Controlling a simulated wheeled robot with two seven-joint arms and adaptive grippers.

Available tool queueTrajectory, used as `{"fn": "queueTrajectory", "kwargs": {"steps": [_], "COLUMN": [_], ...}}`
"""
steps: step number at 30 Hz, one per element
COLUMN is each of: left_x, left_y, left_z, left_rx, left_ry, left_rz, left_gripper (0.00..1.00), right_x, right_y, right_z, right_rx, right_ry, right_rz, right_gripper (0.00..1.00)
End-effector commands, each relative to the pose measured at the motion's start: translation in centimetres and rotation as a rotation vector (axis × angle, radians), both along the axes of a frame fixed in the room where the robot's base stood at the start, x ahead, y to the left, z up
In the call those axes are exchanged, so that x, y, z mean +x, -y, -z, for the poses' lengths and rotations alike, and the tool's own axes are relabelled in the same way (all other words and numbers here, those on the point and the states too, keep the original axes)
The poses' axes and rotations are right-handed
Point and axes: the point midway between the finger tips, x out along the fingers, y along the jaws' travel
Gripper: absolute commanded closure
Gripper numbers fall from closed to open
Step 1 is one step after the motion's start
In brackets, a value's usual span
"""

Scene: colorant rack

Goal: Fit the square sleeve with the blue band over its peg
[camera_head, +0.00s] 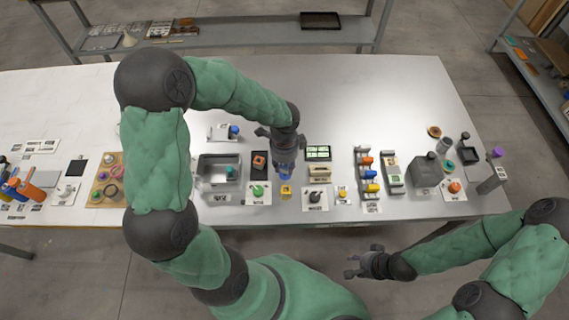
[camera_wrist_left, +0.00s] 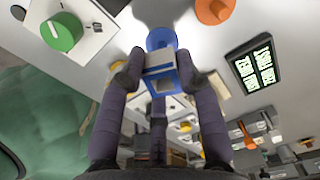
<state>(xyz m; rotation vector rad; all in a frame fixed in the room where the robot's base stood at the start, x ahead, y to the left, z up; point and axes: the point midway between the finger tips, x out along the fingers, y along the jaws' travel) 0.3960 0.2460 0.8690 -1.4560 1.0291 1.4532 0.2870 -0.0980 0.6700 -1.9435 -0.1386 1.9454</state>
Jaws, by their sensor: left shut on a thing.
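My left gripper (camera_head: 286,160) is over the middle of the table near its front. In the left wrist view its fingers (camera_wrist_left: 158,85) are shut on the square sleeve (camera_wrist_left: 160,66), which is white with a blue band and has a square opening. A round blue thing (camera_wrist_left: 160,39) shows just beyond the sleeve; I cannot tell whether they touch, or whether it is the peg. In the head view, blue shows under the gripper, behind a yellow block (camera_head: 286,191). My right gripper (camera_head: 365,263) is empty and open, off the table's front edge.
A green knob (camera_head: 257,190) on a white plate and an orange piece (camera_head: 259,160) stand left of the gripper. A green-lit display (camera_head: 318,153) and a dark knob (camera_head: 315,196) are to its right. A grey tray (camera_head: 203,171) lies farther left. The table's back is clear.

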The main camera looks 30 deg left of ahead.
Motion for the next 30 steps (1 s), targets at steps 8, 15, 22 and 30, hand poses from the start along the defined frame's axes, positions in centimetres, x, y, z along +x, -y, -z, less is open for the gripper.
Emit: {"fn": "queueTrajectory", "kwargs": {"steps": [8, 15, 22, 30], "left_x": [0.0, 0.0, 0.0, 0.0], "left_y": [0.0, 0.0, 0.0, 0.0], "left_z": [0.7, 1.2, 1.7, 2.3], "left_rx": [0.0, 0.0, 0.0, 0.0], "left_ry": [0.0, 0.0, 0.0, 0.0], "left_rz": [0.0, 0.0, 0.0, 0.0], "left_gripper": [0.84, 0.84, 0.84, 0.84], "right_x": [0.0, 0.0, 0.0, 0.0], "right_y": [0.0, 0.0, 0.0, 0.0], "right_z": [0.5, 0.8, 1.2, 1.6], "right_rx": [0.0, 0.0, 0.0, 0.0], "right_ry": [0.0, 0.0, 0.0, 0.0], "right_rz": [0.0, 0.0, 0.0, 0.0], "right_gripper": [0.6, 0.6, 0.6, 0.6]}}
